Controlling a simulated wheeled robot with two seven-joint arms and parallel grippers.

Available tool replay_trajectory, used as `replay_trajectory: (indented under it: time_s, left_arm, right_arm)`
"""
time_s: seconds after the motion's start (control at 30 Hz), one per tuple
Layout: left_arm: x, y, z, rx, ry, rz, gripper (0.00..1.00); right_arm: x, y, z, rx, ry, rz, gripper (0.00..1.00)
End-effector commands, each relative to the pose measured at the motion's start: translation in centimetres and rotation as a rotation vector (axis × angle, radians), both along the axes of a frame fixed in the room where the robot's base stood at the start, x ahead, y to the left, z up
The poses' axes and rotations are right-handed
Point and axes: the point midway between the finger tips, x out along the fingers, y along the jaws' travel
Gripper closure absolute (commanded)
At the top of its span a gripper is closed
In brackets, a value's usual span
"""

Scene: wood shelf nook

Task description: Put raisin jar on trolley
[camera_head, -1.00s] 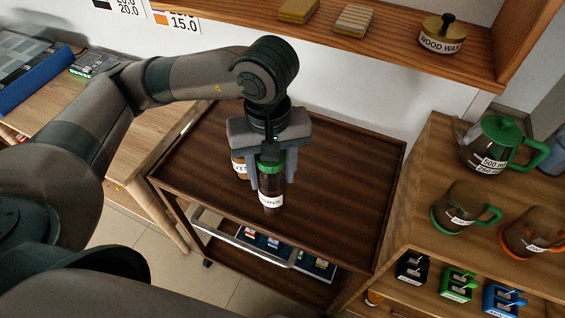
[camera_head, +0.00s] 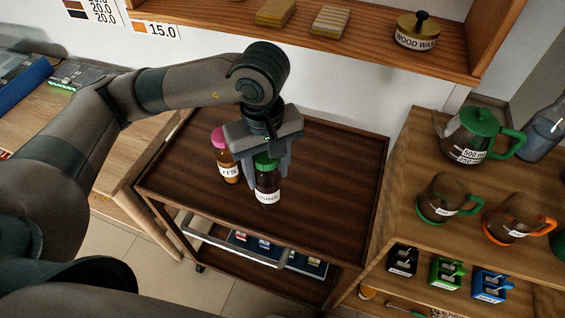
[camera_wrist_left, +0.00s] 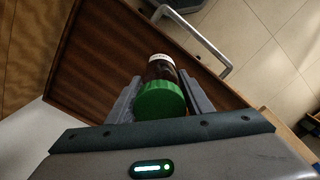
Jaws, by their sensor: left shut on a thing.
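The raisin jar (camera_head: 267,186) is dark with a green lid and a white label, only partly readable. My left gripper (camera_head: 266,172) is shut on it from above and holds it upright over the dark wooden trolley (camera_head: 325,190). I cannot tell whether the jar's base touches the trolley top. In the left wrist view the jar's green lid (camera_wrist_left: 160,100) sits between the two grey fingers. A second jar (camera_head: 228,170) with a pink lid and a label ending in "TS" stands on the trolley just left of the gripper. My right gripper is not in view.
The trolley top is clear to the right and behind. Its lower shelf holds several small boxes (camera_head: 265,246). A wooden shelf at right holds a glass teapot (camera_head: 468,140), cups (camera_head: 449,198) and small coloured items. A wall shelf (camera_head: 370,45) hangs above the trolley.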

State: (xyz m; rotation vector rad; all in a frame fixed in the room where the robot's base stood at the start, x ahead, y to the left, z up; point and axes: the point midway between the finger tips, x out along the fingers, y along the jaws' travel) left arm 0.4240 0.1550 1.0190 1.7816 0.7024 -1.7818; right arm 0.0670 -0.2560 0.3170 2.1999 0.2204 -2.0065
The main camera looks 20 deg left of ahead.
Motion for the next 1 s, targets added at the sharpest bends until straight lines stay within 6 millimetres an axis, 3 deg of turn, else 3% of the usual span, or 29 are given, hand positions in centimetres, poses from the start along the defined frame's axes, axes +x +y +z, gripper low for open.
replay_trajectory:
  time_s: [0.3, 0.43, 1.0]
  left_arm:
    - [5.8, -0.9, -3.2, 0.002, 0.003, 0.002, 1.0]
    - [7.4, -1.2, -4.3, 0.001, 0.001, 0.001, 1.0]
    - [8.0, -1.2, -5.5, 0.001, 0.001, 0.0, 1.0]
  right_arm:
    - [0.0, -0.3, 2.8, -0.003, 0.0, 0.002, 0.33]
    - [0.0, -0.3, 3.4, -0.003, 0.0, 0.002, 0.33]
    - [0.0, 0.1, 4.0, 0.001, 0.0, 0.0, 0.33]
